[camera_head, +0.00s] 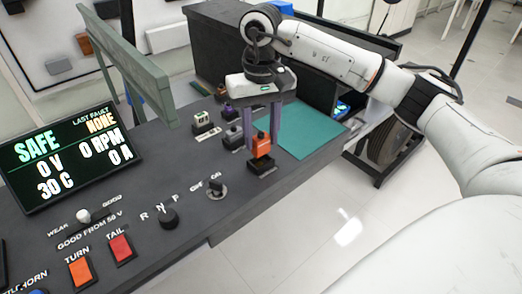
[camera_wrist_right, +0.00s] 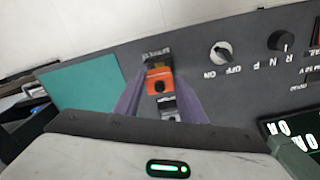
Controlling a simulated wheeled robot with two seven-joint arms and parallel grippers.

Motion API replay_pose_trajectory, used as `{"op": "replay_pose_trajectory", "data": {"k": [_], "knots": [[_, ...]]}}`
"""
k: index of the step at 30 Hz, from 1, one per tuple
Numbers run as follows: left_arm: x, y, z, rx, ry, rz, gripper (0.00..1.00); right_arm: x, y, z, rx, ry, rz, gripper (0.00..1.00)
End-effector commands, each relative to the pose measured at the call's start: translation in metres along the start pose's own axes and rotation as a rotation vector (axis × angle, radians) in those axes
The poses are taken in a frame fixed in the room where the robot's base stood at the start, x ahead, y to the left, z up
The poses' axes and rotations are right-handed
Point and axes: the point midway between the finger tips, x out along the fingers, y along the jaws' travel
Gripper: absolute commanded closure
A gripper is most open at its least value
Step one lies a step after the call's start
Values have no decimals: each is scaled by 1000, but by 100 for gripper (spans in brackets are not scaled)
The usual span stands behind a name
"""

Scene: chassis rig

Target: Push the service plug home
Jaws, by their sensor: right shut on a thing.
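An orange service plug (camera_head: 261,145) sits at a dark socket (camera_head: 261,165) near the front edge of the bench. My right gripper (camera_head: 267,138) reaches down from above with its two purple fingers around the plug and is shut on it. In the right wrist view the orange plug (camera_wrist_right: 159,80) lies between the purple fingertips, with the dark socket (camera_wrist_right: 157,57) just beyond it. I cannot tell how deep the plug sits in the socket. My left gripper is not in view.
Several small dark connectors (camera_head: 233,137) stand left of the plug. A teal mat (camera_head: 310,130) lies to the right. A key switch (camera_head: 216,188) and an R-N-P knob (camera_head: 168,217) are nearby. The display (camera_head: 70,153) reads SAFE, 0 V. A grey-green frame (camera_head: 125,60) rises at the back left.

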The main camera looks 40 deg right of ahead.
Motion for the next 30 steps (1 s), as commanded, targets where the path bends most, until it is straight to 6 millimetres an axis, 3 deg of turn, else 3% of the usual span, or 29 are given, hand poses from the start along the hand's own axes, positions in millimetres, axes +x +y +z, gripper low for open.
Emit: {"op": "replay_pose_trajectory", "data": {"k": [11,20,21,24,30], "knots": [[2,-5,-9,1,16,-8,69,41,0,0,0,0,1,86],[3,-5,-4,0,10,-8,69,44,0,0,0,2,-1,86],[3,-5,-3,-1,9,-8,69,45,0,0,0,2,0,61],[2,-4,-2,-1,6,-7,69,44,0,0,0,2,0,45],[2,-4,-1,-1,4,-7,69,44,0,0,0,2,0,44]]}}
